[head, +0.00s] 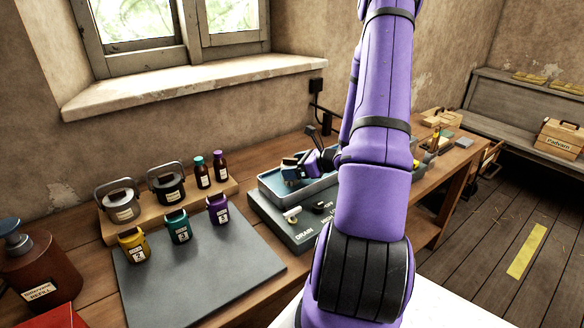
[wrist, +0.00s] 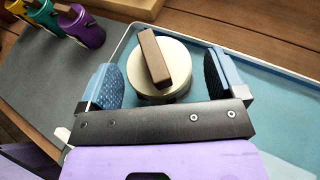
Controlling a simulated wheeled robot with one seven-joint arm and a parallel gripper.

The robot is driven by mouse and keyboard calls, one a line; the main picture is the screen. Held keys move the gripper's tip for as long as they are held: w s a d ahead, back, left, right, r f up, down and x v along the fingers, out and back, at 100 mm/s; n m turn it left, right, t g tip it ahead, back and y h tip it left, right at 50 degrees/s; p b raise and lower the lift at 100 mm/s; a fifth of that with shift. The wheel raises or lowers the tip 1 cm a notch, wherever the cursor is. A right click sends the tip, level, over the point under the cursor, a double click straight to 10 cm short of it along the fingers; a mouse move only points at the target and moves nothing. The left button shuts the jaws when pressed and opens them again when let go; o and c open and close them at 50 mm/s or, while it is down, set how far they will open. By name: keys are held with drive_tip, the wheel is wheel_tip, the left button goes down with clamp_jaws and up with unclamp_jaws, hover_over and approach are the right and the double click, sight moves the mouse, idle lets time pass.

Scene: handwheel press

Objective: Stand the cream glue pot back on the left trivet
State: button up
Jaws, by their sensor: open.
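The cream glue pot (wrist: 182,78) is seen from above in the wrist view, a round cream top with a brown bar across it. It is over or in the blue-floored tray (head: 325,188). My gripper (wrist: 162,82) is open, with one blue finger on each side of the pot and a small gap visible at each side. I cannot make out the left trivet in either view.
Left of the tray, yellow (head: 133,247), teal (head: 178,227) and purple (head: 217,210) jars stand on a grey mat (head: 205,280). Behind them, a wooden board holds a grey pot (head: 122,206), a dark pot (head: 168,190) and two brown bottles. A DRAIN panel (head: 300,230) fronts the tray.

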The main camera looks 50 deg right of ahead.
drive_tip(key=v, duration=1.1)
drive_tip(key=w+a+r+n+g+y, duration=0.2)
drive_tip(key=a+r+n+g, duration=0.2)
drive_tip(key=a+r+n, duration=0.55)
drive_tip(key=w+a+r+n+g+y, duration=0.15)
drive_tip(key=a+r+n+g, duration=0.45)
drive_tip(key=a, duration=0.7)
drive_tip(key=s+a+r+n+t+h, duration=0.2)
drive_tip(key=s+a+r+n+h, duration=0.5)
drive_tip(key=s+a+r+n, duration=0.4)
drive_tip(key=a+n, duration=0.1)
drive_tip(key=n, duration=0.5)
drive_tip(key=shift+r, duration=0.25)
